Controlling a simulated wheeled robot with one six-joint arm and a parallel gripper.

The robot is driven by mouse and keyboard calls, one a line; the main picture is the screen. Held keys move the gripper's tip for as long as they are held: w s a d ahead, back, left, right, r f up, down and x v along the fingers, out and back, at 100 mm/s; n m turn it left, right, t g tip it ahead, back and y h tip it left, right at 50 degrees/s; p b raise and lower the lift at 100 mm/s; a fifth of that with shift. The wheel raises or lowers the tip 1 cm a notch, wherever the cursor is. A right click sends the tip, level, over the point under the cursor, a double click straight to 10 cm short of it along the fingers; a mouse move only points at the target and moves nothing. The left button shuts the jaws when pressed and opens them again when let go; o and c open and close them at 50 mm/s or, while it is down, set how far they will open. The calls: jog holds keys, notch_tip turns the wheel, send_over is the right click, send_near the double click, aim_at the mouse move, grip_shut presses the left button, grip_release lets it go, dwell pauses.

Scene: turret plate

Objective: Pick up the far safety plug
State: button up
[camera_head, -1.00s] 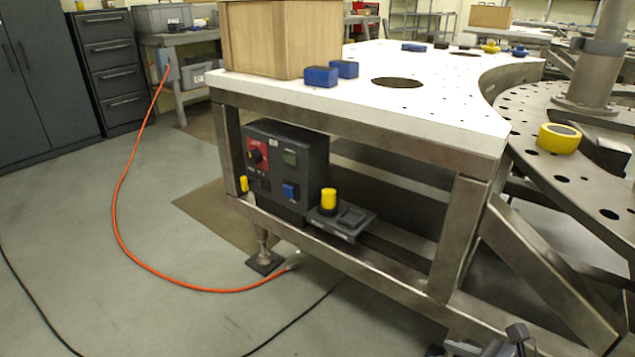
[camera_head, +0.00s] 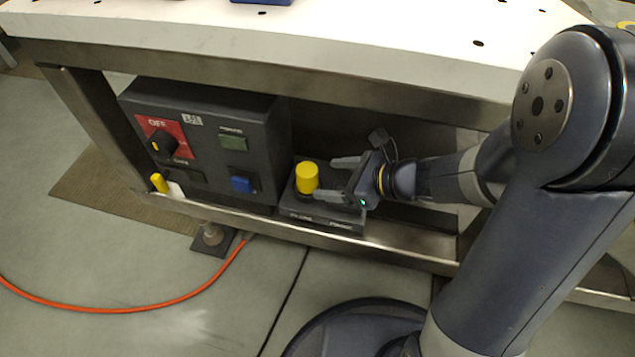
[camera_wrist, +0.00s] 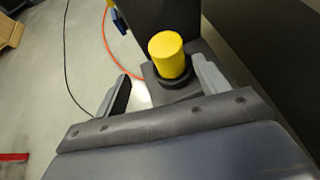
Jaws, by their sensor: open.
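A yellow cylindrical safety plug (camera_head: 307,178) stands upright in a dark holder (camera_head: 322,216) on the lower shelf, right of the control box. My gripper (camera_head: 338,178) is open just right of it, with its fingers pointing left towards it. In the wrist view the plug (camera_wrist: 168,56) appears between the open fingers (camera_wrist: 159,66), and they do not seem to touch it. A second, smaller yellow piece (camera_head: 159,183) with a white part is at the left of the control box. I cannot tell which of the two counts as the far one.
The dark control box (camera_head: 205,150) has a red switch panel, a green panel and a blue button. The white tabletop (camera_head: 400,62) and its metal edge run above the shelf and my gripper. An orange cable (camera_head: 140,310) lies on the floor at left.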

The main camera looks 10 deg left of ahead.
aim_at(305, 169)
jog(key=x, duration=0.4)
jog(key=shift+w+a+r+b, duration=0.1)
jog(key=shift+w+r+b, duration=0.15)
jog(key=shift+b, duration=0.15)
jog(key=shift+w+b+x, duration=0.15)
jog(key=shift+b+x, duration=0.45)
jog(key=shift+x, duration=0.75)
jog(key=shift+w+b+x, duration=0.15)
jog(key=shift+b+x, duration=0.4)
jog(key=shift+x, duration=0.85)
jog(key=shift+r, duration=0.1)
jog(key=c, duration=1.1)
jog(key=shift+c, duration=0.2)
jog(key=shift+r+p, duration=0.45)
jog(key=shift+r, duration=0.15)
notch_tip(305, 169, up, 3)
jog(key=shift+s+p, duration=0.1)
jog(key=shift+p, duration=0.85)
jog(key=s+a, duration=0.1)
jog(key=s, duration=0.4)
jog(key=s+b, duration=0.1)
jog(key=s, duration=0.5)
jog(key=s+a, duration=0.1)
jog(key=s, duration=0.5)
jog(key=shift+s+a+f+b, duration=0.25)
jog(key=shift+a+f+b, duration=0.05)
jog(key=shift+f+b, duration=0.05)
